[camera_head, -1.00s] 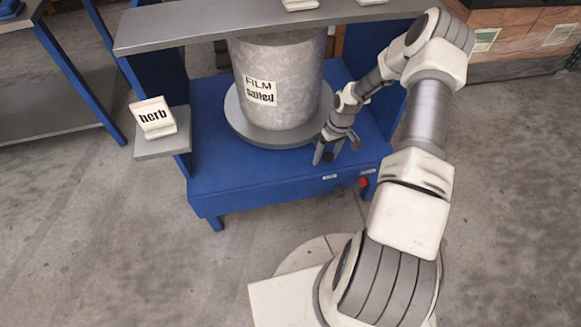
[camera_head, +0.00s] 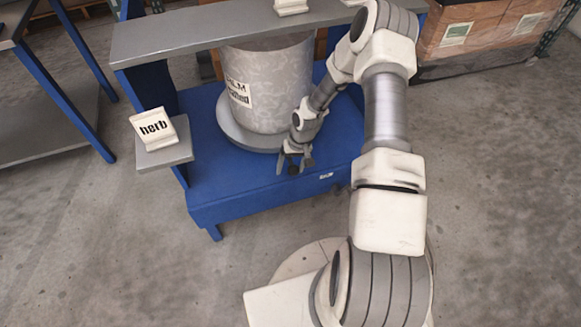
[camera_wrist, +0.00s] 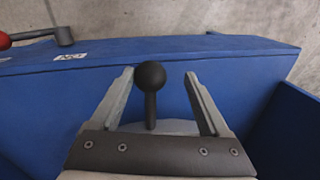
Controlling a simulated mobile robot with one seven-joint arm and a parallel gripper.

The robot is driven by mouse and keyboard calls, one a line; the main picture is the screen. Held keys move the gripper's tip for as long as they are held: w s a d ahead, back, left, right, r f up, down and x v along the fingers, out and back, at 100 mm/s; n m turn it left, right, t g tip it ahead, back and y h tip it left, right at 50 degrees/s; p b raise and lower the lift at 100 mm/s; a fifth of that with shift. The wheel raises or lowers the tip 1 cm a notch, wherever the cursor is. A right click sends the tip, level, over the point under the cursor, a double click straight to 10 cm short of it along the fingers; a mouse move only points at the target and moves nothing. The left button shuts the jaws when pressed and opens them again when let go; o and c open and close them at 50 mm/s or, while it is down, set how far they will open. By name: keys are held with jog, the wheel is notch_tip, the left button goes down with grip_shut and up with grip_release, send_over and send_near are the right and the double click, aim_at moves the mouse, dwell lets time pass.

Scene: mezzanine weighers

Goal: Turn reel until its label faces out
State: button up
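The reel (camera_head: 285,85) is a mottled grey cylinder standing upright on a round grey turntable (camera_head: 232,132). Its white label (camera_head: 238,93), reading FILM and a second line, shows at the reel's left side, partly foreshortened. My gripper (camera_head: 294,166) is at the front right rim of the turntable, over the blue stand. In the wrist view, my gripper (camera_wrist: 159,75) is open, with a black ball knob (camera_wrist: 150,78) on a short post between its fingers. Gaps show on both sides of the knob. The turntable's grey edge (camera_wrist: 175,127) shows behind the post.
The blue stand (camera_head: 240,195) has a grey shelf (camera_head: 190,36) above the reel. A herb sign (camera_head: 155,128) stands on a side ledge (camera_head: 165,157) at left. A red knob (camera_wrist: 4,41) on a lever is beyond the stand's front edge. Cartons (camera_head: 470,35) stand back right.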

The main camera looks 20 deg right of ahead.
jog(key=shift+r, duration=0.1)
jog(key=shift+d+r+p, duration=0.3)
jog(key=shift+r+p, duration=0.7)
jog(key=shift+r, duration=0.4)
jog(key=shift+d+r+p, duration=0.25)
jog(key=shift+r+p, duration=0.7)
jog(key=shift+r, duration=0.4)
jog(key=shift+d+r+p, duration=0.3)
jog(key=shift+r+p, duration=0.7)
jog(key=shift+r, duration=0.4)
jog(key=shift+r, duration=0.1)
